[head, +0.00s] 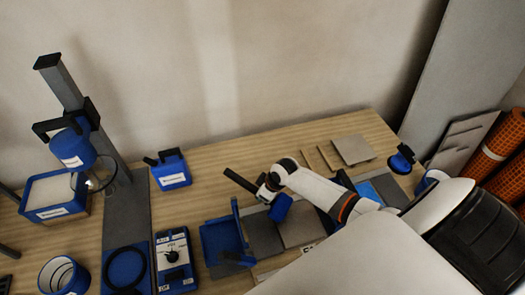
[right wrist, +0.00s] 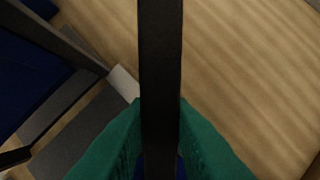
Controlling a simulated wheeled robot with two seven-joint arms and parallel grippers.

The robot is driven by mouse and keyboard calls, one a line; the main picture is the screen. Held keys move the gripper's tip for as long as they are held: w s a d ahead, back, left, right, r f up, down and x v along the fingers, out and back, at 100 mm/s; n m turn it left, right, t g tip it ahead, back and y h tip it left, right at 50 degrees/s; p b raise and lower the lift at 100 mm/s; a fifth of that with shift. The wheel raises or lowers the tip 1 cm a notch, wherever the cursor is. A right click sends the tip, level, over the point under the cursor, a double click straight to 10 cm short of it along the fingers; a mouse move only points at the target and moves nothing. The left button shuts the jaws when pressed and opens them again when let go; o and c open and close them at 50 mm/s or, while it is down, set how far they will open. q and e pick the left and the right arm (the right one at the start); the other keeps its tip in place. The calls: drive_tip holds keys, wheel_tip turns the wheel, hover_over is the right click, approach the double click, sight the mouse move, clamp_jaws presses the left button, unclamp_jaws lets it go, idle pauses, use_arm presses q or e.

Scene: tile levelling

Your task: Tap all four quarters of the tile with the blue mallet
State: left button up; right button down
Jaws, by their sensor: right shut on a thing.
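My right gripper (head: 268,188) reaches in from the right and is shut on the black handle (head: 240,180) of the blue mallet. The mallet's blue head (head: 280,208) hangs low over grey tiles; I cannot tell whether it touches them. In the right wrist view green finger pads (right wrist: 160,115) clamp the black handle (right wrist: 160,50). One grey tile (head: 262,238) lies beside the blue tray, and another (head: 298,228) lies right of it, partly hidden by my arm. A dark grey surface (right wrist: 85,130) shows in the wrist view. My left gripper is out of view.
A blue tray (head: 222,242) stands left of the tiles. A blue box with a dial (head: 174,262), a stand with a blue device (head: 72,145) and a white-filled tub (head: 56,192) are farther left. A loose grey tile (head: 353,149) lies at the back. Bare wood lies behind the mallet.

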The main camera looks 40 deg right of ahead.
drive_tip(key=shift+r+p, duration=2)
drive_tip(key=shift+p, duration=0.9)
drive_tip(key=shift+f, duration=0.1)
drive_tip(key=shift+w, duration=0.15)
